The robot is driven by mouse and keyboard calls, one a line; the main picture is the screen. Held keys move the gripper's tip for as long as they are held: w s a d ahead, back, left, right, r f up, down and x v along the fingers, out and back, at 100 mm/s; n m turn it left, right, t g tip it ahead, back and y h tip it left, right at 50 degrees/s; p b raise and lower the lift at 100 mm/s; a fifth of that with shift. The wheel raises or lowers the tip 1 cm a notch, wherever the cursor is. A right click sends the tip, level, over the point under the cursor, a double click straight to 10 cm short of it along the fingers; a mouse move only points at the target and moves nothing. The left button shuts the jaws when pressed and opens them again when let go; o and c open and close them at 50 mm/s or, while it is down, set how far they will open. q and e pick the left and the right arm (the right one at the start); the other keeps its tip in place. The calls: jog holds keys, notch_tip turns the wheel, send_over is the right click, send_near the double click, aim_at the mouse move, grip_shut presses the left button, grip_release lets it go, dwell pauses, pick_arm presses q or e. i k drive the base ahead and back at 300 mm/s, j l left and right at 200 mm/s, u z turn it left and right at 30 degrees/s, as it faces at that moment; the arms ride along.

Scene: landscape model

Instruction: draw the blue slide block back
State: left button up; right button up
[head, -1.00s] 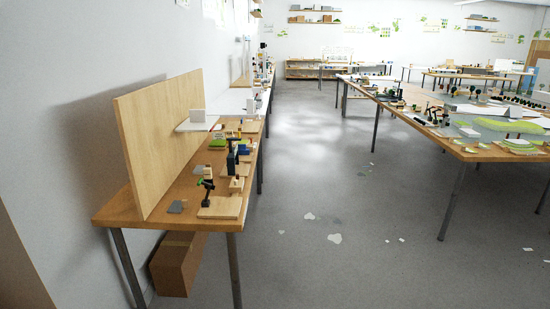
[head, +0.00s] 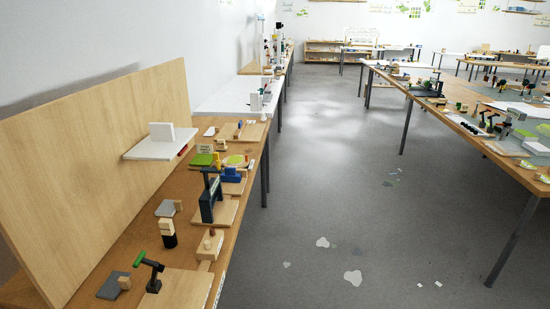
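A small blue block (head: 232,175) sits on the long wooden bench along the left wall, beyond a dark blue upright frame (head: 209,198) on a wooden base. It is too small to tell whether it is the slide block or how it is guided. Neither of my grippers is in view.
A tall wooden panel (head: 100,165) with a white shelf (head: 158,149) stands along the wall side of the bench. A black post with a green top (head: 149,272) is at the near end.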

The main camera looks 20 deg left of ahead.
aim_at(230, 175)
jog(key=i+l, duration=0.15)
jog(key=i, duration=0.7)
